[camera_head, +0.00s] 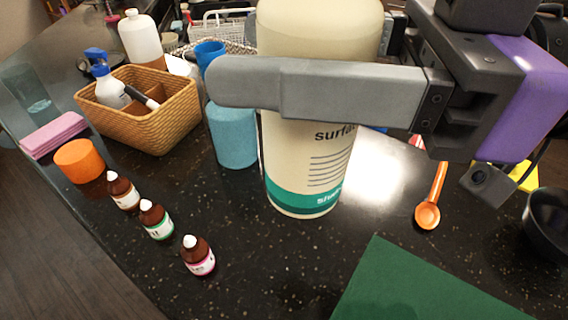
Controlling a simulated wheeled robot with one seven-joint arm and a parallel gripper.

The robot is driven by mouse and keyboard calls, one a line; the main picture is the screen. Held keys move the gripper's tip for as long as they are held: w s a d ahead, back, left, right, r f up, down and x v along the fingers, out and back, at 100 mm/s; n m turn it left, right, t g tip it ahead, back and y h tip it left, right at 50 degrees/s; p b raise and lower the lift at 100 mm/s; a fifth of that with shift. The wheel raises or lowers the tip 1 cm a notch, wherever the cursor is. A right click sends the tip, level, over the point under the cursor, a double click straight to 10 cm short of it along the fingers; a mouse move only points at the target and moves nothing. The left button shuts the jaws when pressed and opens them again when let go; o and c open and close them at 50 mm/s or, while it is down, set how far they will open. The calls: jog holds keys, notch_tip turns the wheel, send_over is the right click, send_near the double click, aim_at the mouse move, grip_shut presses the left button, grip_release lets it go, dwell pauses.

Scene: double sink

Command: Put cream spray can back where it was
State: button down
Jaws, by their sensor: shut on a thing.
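The cream spray can (309,150) is upright in the middle of the view, with a teal band at its base and printing that begins "surfa". Its top is cut off by the picture's upper edge. My gripper (300,85) comes in from the upper right and is shut on the can. One grey finger lies across the can's near side; the other finger is mostly hidden behind it. I cannot tell whether the can's base touches the dark counter (235,225) or hangs a little above it.
Left of the can stand a blue textured cup (232,135) and a wicker basket (150,125) with bottles. Several small brown bottles (157,222) stand at front left. A green board (425,290) lies at front right, near an orange spoon (429,213) and black bowl (548,222).

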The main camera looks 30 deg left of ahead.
notch_tip(320, 180, down, 15)
jog(key=shift+p, duration=0.4)
jog(key=shift+s+f, duration=0.1)
jog(key=shift+f, duration=0.25)
jog(key=shift+c, duration=2.1)
grip_release()
jog(key=b+v, duration=0.2)
jog(key=v, duration=1)
jog(key=shift+r+b, duration=0.2)
jog(key=shift+b, duration=0.1)
